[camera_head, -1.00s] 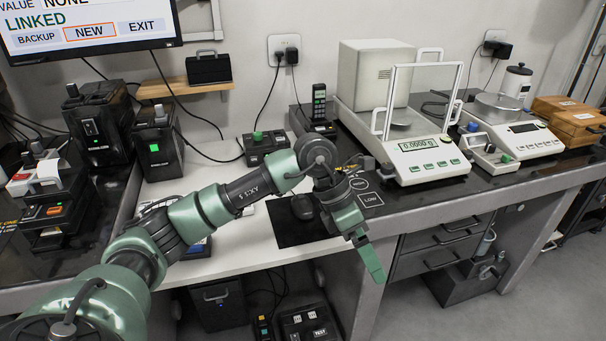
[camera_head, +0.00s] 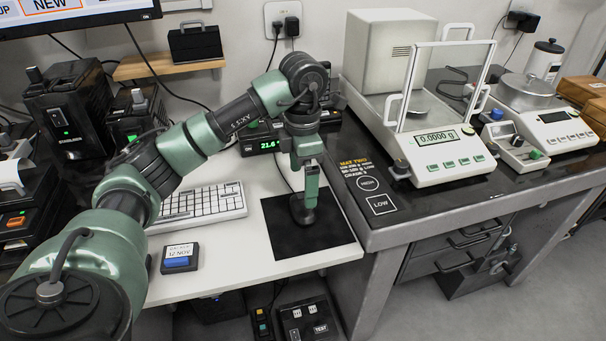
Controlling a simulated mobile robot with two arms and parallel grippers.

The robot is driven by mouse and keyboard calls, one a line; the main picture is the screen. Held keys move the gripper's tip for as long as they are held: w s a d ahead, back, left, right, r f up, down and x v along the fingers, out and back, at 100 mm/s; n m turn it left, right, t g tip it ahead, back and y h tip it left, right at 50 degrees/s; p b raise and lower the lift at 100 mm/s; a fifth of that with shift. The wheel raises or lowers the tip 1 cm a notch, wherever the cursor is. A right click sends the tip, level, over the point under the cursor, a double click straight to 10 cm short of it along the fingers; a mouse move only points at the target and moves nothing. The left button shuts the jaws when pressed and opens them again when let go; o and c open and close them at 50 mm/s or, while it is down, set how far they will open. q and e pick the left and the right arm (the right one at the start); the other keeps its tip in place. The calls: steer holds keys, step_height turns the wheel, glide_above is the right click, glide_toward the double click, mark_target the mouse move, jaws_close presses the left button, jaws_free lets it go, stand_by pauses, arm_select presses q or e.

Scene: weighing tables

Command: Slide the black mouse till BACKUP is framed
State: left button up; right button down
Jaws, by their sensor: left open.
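The black mouse (camera_head: 300,216) sits on a black mouse pad (camera_head: 325,237) on the white desk, partly hidden by my left gripper. My left gripper (camera_head: 306,198) is open and points down right at the mouse; I cannot tell if it touches it. The monitor (camera_head: 110,17) shows only its lower edge at the top left. On it an orange frame is partly visible around NEW (camera_head: 58,3), and only the end of BACKUP shows at the left edge. My right gripper is not in view.
A white keyboard (camera_head: 203,204) and a small dated box (camera_head: 180,258) lie left of the pad. A lit green display (camera_head: 262,145) stands behind my arm. A balance (camera_head: 437,150) stands on the dark bench at right. The front of the pad is clear.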

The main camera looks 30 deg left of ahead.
mark_target(303, 203)
arm_select(q)
step_height(303, 203, down, 6)
steer(key=shift+f, duration=0.25)
steer(key=shift+f+b, duration=0.3)
steer(key=shift+f, duration=0.4)
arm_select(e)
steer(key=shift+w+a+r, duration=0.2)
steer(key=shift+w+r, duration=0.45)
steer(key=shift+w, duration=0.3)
